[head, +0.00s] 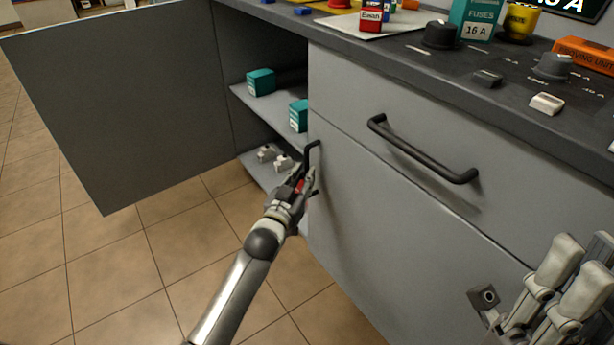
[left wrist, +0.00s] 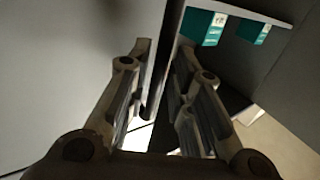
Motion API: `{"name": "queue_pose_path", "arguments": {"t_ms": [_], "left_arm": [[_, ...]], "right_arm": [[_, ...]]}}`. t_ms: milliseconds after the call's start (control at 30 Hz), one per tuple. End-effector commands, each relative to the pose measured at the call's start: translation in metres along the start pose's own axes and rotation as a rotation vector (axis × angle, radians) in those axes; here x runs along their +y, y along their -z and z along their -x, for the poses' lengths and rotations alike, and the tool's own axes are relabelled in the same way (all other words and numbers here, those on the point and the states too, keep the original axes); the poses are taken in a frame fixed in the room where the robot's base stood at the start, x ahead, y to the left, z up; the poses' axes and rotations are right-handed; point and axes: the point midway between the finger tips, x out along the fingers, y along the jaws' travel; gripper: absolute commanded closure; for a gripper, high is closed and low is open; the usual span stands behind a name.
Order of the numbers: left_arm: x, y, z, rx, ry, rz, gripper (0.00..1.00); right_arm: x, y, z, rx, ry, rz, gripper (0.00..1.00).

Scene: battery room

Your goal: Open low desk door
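The low desk door (head: 370,235) is the grey panel under the drawer, and it looks closed. Its black handle (head: 312,150) stands upright near the door's left edge. My left gripper (head: 304,178) is at the lower part of this handle. In the left wrist view, its two fingers (left wrist: 162,65) are apart, with the door's edge and a dark bar showing between them; I cannot tell whether they touch it. Another door panel (head: 120,95) on the left stands wide open. My right gripper (head: 572,280) is at the lower right, partly cut off, and its opening is unclear.
The open compartment holds shelves (head: 262,118) with teal boxes (head: 261,82) and small pale items (head: 268,153). A drawer with a long black handle (head: 420,150) is above the door. The desktop (head: 450,75) carries knobs and boxes. Tiled floor (head: 200,250) is clear in front.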

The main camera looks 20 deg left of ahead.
Motion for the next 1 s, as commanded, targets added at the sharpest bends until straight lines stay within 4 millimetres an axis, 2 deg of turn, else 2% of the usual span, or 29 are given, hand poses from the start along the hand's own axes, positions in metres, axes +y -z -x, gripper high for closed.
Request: {"name": "queue_pose_path", "arguments": {"t_ms": [33, 200, 567, 767, 1000], "left_arm": [[0.0, -0.002, -0.008, 0.001, 0.0, 0.0, 0.79], [0.0, -0.002, -0.023, -0.001, -0.001, 0.0, 0.79], [0.0, 0.0, -0.028, -0.001, -0.001, 0.001, 0.79], [0.0, 0.0, -0.027, -0.001, 0.0, 0.001, 1.0], [0.0, 0.0, -0.027, -0.001, -0.001, 0.001, 1.0]], "right_arm": [[0.0, -0.002, 0.004, 0.002, 0.001, 0.0, 0.79], [0.0, -0.003, -0.001, 0.025, 0.011, 0.003, 0.79], [0.0, -0.003, -0.003, 0.026, 0.014, 0.003, 0.79], [0.0, -0.003, -0.003, 0.027, 0.013, 0.003, 0.79], [0.0, -0.003, -0.003, 0.027, 0.013, 0.004, 0.79]]}}
